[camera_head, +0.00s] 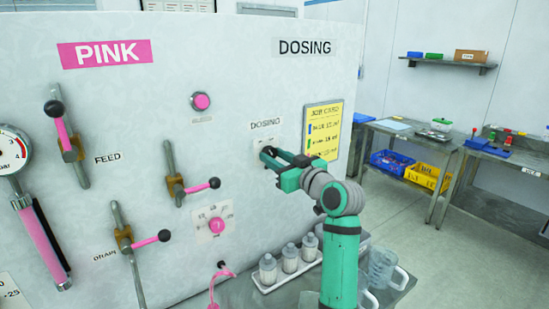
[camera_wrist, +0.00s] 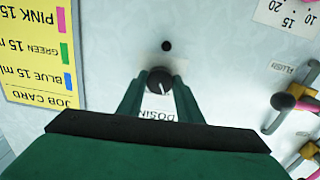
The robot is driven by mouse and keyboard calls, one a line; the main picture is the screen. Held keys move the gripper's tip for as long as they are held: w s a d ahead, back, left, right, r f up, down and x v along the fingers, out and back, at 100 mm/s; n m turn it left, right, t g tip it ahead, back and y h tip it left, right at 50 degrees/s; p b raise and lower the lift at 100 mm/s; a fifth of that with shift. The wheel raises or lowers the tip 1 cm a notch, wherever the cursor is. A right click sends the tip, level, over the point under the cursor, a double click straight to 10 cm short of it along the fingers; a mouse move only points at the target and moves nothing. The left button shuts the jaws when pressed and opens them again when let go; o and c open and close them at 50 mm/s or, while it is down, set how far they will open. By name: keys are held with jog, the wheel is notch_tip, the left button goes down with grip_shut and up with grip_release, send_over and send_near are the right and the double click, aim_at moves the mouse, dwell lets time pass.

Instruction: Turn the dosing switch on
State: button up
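The dosing switch is a small round black knob (camera_wrist: 159,80) on the pale panel, under the DOSING label in the head view (camera_head: 265,123). The wrist view is upside down, so there the label (camera_wrist: 158,115) lies below the knob. My green gripper (camera_wrist: 160,84) reaches the panel with one finger on each side of the knob. Its fingertips look closed against the knob's sides, with no clear gap. In the head view my gripper (camera_head: 269,156) largely hides the knob. The knob's exact turn position is hard to read. A small dark round spot (camera_wrist: 166,46) sits beyond it.
A yellow job card (camera_head: 322,131) is right of the switch. Pink-marked valve handles (camera_head: 203,187) and a pink button (camera_head: 217,226) are to the left. A tray of white bottles (camera_head: 289,261) and a clear jug (camera_head: 382,268) stand below. Side tables are at the right.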

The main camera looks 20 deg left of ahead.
jog(key=shift+m, duration=0.3)
jog(key=m, duration=1.1)
jog(key=shift+m, duration=0.3)
dwell(0.5)
jog(key=o, duration=1)
jog(key=shift+o, duration=0.2)
jog(key=v, duration=1)
jog(key=shift+s+d, duration=0.3)
